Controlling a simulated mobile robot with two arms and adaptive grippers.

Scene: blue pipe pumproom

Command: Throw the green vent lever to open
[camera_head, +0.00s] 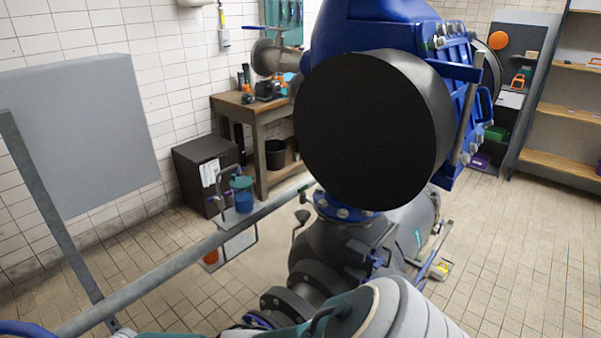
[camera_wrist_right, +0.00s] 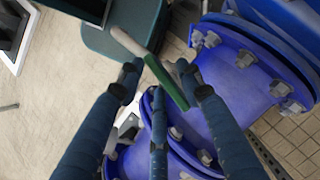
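The green lever (camera_wrist_right: 168,84) shows in the right wrist view as a slim bar, green at its lower right part and pale grey at its upper left end. It lies diagonally in front of my right gripper (camera_wrist_right: 158,85). The blue-grey fingers of that gripper are spread apart, with the lever across the gap near their tips. I cannot tell whether any finger touches it. In the head view my right arm fills the bottom middle, and I cannot make out its fingers or the lever clearly. My left gripper is not in view.
A large blue pump housing with a black round face (camera_head: 372,130) stands close in front. Blue bolted flanges (camera_wrist_right: 240,62) lie close by my right fingers. A grey rail (camera_head: 170,270) crosses the left. A wooden workbench (camera_head: 256,108) stands behind; tiled floor is free at right.

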